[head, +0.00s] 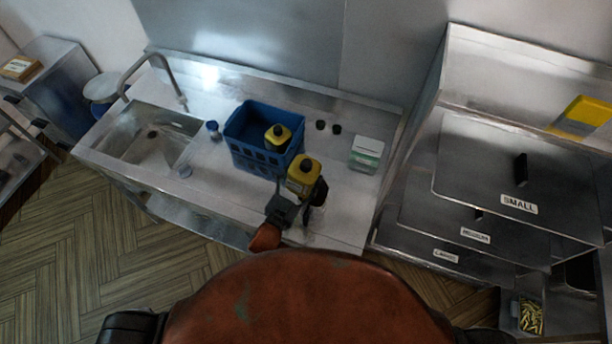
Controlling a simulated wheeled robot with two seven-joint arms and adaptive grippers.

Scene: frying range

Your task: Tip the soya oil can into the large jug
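A yellow can (301,171) with a dark cap stands upright at the front of the steel counter, right of the blue crate. My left gripper (303,196) is at its near side, with dark fingers around its lower part, and appears shut on it. Whether the can touches the counter is hidden. A second yellow can (277,136) with a dark cap is in the blue crate (256,158). I cannot read either can's label, so I cannot tell which is soya oil. I cannot make out a jug. My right gripper is not in view.
A sink (150,140) with a tap (152,60) is at the left. A green-and-white box (366,154) and two small dark caps (328,127) lie right of the crate. Steel lids marked SMALL (519,204), MEDIUM (475,235) and LARGE (446,255) are at the right.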

